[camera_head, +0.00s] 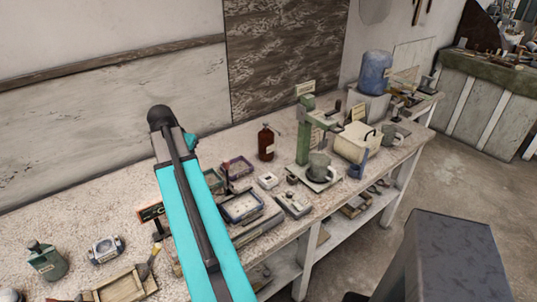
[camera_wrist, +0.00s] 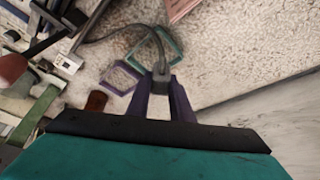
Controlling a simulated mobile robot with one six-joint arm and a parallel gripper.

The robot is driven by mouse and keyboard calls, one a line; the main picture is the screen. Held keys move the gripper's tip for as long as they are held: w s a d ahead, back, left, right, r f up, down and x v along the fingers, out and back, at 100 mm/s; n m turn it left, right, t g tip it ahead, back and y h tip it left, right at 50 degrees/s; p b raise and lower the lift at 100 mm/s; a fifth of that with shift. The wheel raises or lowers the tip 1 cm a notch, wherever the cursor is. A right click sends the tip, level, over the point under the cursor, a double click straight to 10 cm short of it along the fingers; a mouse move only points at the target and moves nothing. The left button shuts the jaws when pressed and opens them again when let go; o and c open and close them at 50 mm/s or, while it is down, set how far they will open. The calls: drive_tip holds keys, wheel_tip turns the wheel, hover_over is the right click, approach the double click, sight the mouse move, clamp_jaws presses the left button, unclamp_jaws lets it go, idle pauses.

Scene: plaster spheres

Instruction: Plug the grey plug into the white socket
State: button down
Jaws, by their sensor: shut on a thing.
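My gripper (camera_wrist: 161,88) shows in the wrist view with its two purple fingers shut on the grey plug (camera_wrist: 160,69). A dark grey cable (camera_wrist: 135,33) leaves the plug and arcs up and to the left. In the head view my cyan arm reaches over the bench, and the plug cannot be made out clearly. A small white block (camera_head: 268,180), which looks like the white socket, lies on the bench to the right of the trays. The plug is apart from it.
Several shallow trays (camera_head: 262,213) lie near my arm. A brown bottle (camera_head: 266,143) stands behind the white block. A green can (camera_head: 45,262) stands at the left. The wall bounds the bench's back.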

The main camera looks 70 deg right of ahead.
drive_tip(key=s+d+f+m+g, duration=0.1)
drive_tip(key=s+d+m, duration=0.1)
drive_tip(key=s+d, duration=0.3)
drive_tip(key=s+d+m+g+p, duration=0.1)
drive_tip(key=s+d+m, duration=0.2)
drive_tip(key=s, duration=0.8)
drive_tip(key=s+d+f+m+g+y, duration=0.1)
drive_tip(key=s+d+m, duration=0.2)
drive_tip(key=s+d, duration=0.4)
drive_tip(key=shift+s+d+f, duration=0.3)
drive_tip(key=shift+s+d, duration=0.05)
drive_tip(key=shift+s, duration=0.6)
drive_tip(key=shift+w+f, duration=0.1)
drive_tip(key=shift+f+b, duration=1.15)
drive_tip(key=shift+f, duration=1.15)
drive_tip(key=shift+f+b, duration=0.9)
drive_tip(key=shift+f, duration=0.65)
drive_tip(key=c, duration=1.5)
unclamp_jaws()
